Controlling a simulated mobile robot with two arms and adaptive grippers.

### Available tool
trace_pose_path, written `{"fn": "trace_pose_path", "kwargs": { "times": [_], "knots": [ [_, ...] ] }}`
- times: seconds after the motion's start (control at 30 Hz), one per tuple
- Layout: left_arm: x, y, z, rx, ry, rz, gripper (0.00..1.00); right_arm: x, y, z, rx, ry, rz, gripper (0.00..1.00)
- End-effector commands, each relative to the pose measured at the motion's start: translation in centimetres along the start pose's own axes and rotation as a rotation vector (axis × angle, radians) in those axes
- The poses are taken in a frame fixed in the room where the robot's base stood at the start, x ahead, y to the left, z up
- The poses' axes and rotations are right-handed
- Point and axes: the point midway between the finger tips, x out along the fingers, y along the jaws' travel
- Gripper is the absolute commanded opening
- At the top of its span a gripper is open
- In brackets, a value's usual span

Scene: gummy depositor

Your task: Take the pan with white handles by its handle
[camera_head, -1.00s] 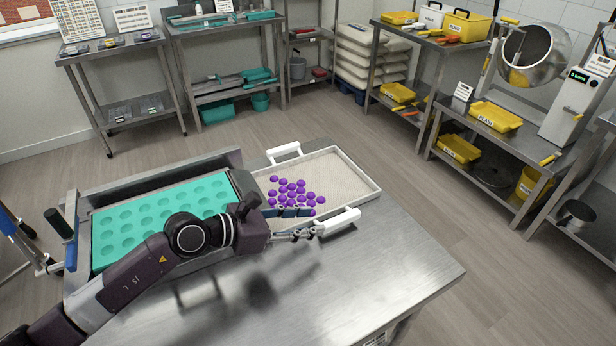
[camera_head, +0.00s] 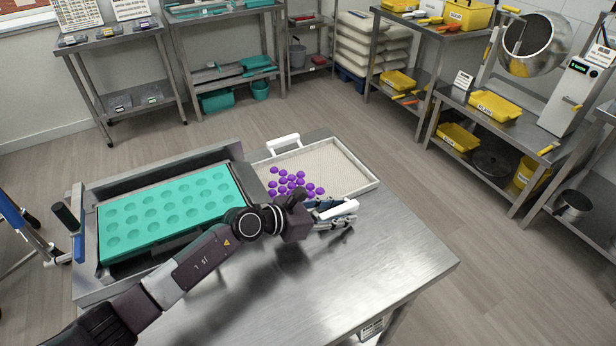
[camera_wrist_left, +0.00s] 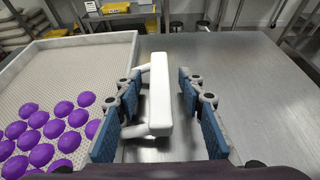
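The pan with white handles (camera_head: 352,168) lies on the steel table, with several purple gummies (camera_head: 287,183) on its mesh bottom. Its near white handle (camera_head: 338,209) also shows in the left wrist view (camera_wrist_left: 160,95). My left gripper (camera_head: 328,212) is at this handle. In the left wrist view its blue-padded fingers (camera_wrist_left: 157,112) are open, one on each side of the handle, with a gap on the right side. The far white handle (camera_head: 283,142) is free. My right gripper is not in view.
A teal mold (camera_head: 170,212) with round cavities sits in a metal machine (camera_head: 88,265) left of the pan. The table's right front part (camera_head: 400,255) is clear. Shelves with teal and yellow containers stand along the walls.

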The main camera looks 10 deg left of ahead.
Motion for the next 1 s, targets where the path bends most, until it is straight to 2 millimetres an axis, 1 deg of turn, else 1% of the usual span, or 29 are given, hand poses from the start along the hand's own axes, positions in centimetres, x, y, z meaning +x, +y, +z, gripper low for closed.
{"fn": "trace_pose_path", "kwargs": {
  "times": [0.1,0.13,0.43,1.0],
  "knots": [
    [-0.02,0.02,-0.01,0.0,0.0,0.0,0.36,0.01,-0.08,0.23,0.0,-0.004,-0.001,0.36],
    [-0.03,0.02,-0.01,0.0,0.0,0.0,0.34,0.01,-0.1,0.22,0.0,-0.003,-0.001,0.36],
    [-0.05,0.02,-0.01,0.0,0.0,0.0,0.01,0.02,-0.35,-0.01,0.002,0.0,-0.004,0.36],
    [-0.27,0.38,0.46,0.003,-0.003,0.003,0.0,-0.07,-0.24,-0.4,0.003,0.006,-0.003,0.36]
  ]
}}
